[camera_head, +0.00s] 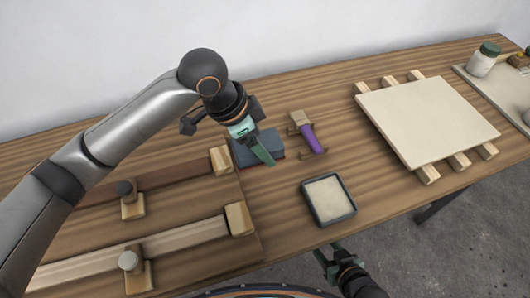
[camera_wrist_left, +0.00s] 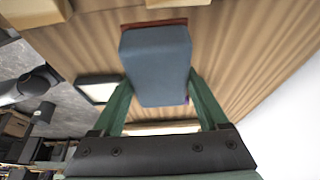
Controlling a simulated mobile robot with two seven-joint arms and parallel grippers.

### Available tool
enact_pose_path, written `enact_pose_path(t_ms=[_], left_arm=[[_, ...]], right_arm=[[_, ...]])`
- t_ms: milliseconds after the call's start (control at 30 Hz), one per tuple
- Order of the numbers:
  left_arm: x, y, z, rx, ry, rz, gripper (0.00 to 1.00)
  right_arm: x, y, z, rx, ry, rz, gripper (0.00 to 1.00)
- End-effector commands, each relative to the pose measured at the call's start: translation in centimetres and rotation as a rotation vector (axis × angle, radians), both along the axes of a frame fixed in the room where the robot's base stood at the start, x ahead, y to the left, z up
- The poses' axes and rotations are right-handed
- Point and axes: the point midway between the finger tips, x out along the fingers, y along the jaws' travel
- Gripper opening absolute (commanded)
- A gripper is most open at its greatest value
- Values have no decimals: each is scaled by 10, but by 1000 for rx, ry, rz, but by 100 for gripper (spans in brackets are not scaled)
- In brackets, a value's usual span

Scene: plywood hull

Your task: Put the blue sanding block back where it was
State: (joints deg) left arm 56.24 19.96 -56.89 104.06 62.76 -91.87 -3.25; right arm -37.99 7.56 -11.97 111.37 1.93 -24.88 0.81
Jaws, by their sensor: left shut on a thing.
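The blue sanding block (camera_head: 270,143) is at the middle of the bench, just right of the upper wooden clamp's end. My left gripper (camera_head: 257,148) is shut on it from above, its green fingers on either side. The left wrist view shows the block (camera_wrist_left: 155,65) between both fingers, with a reddish-brown strip (camera_wrist_left: 153,23) along its far edge. I cannot tell whether the block touches the bench. My right gripper (camera_head: 328,257) is low in the head view, off the bench's front edge, its fingers apart and empty.
A purple-handled brush (camera_head: 312,138) lies close right of the block on small wooden supports. A shallow tray (camera_head: 329,198) is in front. A pale panel (camera_head: 428,118) rests on wooden strips at right. Clamped bars (camera_head: 160,240) fill the left. Bare bench lies between brush and panel.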

Motion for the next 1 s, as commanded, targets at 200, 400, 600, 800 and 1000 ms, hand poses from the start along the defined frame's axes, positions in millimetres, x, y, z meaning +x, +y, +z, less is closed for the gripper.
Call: enact_pose_path(t_ms=[200,400,600,800,1000], left_arm=[[9,-7,-13,-2,0,0,25],[11,-8,-39,-1,3,0,25],[12,-9,-48,-3,-1,-1,25],[12,-9,-49,-2,0,0,25],[12,-8,-51,-1,1,0,93]], right_arm=[[2,2,-1,0,1,4,50],[3,1,-4,0,1,5,50],[3,1,-4,-1,2,6,50],[3,1,-2,-1,0,6,50],[3,1,-3,-1,-1,6,50]])
